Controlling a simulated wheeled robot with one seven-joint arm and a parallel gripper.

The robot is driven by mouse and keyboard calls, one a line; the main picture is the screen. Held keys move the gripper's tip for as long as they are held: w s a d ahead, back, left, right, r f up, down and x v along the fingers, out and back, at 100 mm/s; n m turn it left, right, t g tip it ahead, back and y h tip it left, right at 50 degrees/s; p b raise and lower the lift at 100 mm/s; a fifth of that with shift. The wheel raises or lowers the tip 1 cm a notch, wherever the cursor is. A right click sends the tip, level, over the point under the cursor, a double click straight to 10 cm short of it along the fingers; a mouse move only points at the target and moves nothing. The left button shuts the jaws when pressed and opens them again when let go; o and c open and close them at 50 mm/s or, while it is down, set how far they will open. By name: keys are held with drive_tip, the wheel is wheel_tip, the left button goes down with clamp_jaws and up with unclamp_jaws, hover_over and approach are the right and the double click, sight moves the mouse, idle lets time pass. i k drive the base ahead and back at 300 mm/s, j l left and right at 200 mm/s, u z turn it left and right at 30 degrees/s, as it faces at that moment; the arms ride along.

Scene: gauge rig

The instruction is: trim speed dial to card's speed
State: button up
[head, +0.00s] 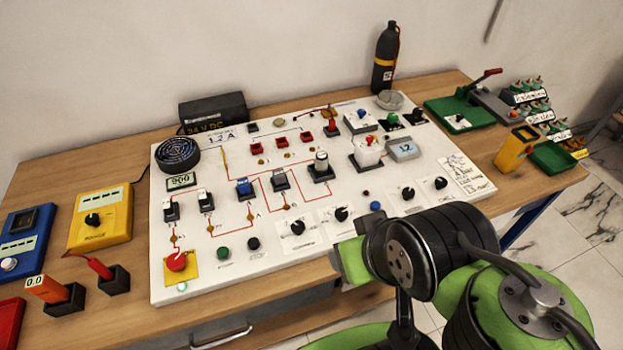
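A white board (206,273) lies on the wooden bench and carries the rig. Several black dials sit along its front and right: one (298,227) left of centre, one (341,213) beside it, and two more (408,193) (440,183) at the right. Their labels are too small to read, so I cannot tell which is the speed dial. A handwritten card (467,176) lies at the board's right end; its writing is not legible. A small display (181,181) reads about 900, below a black fan (178,154). My arm fills the lower right; my gripper does not show.
A red mushroom button (176,261), switches and wired blocks crowd the board. A yellow meter (100,219) and blue meter (24,240) stand left. A dark bottle (385,58) stands at the back. A green-based lever device (459,113) and a yellow tool (515,150) are right.

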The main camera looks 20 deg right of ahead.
sight(298, 228)
drive_tip(key=z, duration=1.15)
drive_tip(key=k+j+u, duration=0.1)
drive_tip(key=u, duration=0.35)
drive_tip(key=j+u, duration=0.2)
drive_tip(key=u, duration=0.2)
drive_tip(key=j+u, duration=0.2)
drive_tip(key=u, duration=0.25)
drive_tip(key=j+u, duration=0.25)
drive_tip(key=u, duration=0.2)
drive_tip(key=k, duration=0.05)
